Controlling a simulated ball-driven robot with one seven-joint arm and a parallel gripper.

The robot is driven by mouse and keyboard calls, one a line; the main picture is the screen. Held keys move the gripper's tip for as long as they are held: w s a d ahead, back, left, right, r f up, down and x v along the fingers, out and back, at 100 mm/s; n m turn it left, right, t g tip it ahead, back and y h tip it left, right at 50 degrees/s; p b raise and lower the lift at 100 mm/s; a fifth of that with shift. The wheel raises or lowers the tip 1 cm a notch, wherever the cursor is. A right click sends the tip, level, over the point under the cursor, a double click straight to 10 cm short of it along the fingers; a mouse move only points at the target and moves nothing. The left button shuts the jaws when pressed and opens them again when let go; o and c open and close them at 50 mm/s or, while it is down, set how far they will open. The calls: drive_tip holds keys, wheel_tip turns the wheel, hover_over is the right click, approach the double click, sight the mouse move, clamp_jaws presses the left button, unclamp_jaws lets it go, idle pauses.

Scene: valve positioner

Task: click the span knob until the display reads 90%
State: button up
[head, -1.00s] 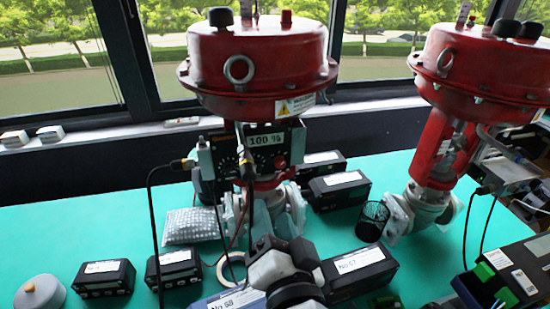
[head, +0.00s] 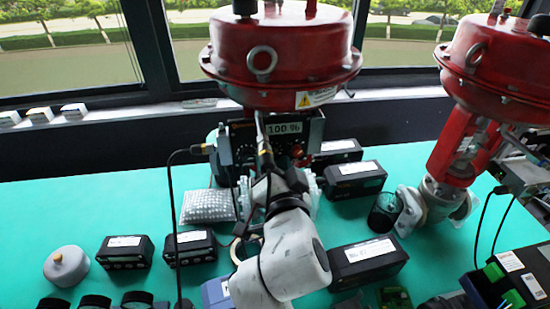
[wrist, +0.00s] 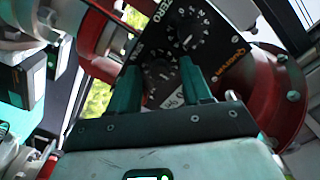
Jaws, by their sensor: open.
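The positioner (head: 228,145) sits below the left red actuator, and its display (head: 283,128) reads 100 %. In the wrist view its dark face shows two round dials. The upper dial (wrist: 190,36) is beside the ZERO lettering. In the head view my arm hides the lower part of the positioner face.
The red actuator (head: 285,55) hangs just above the positioner. A black cable (head: 170,200) loops down at its left. A second red valve (head: 455,165) stands at right. Black boxes (head: 365,262) and a bubble-wrap pack (head: 207,206) lie on the green table (head: 60,205).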

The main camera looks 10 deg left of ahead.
drive_tip(key=shift+c, duration=0.4)
clamp_jaws()
drive_tip(key=shift+n+b, duration=0.3)
drive_tip(key=shift+n, duration=2.6)
drive_tip(key=shift+o, duration=0.4)
unclamp_jaws()
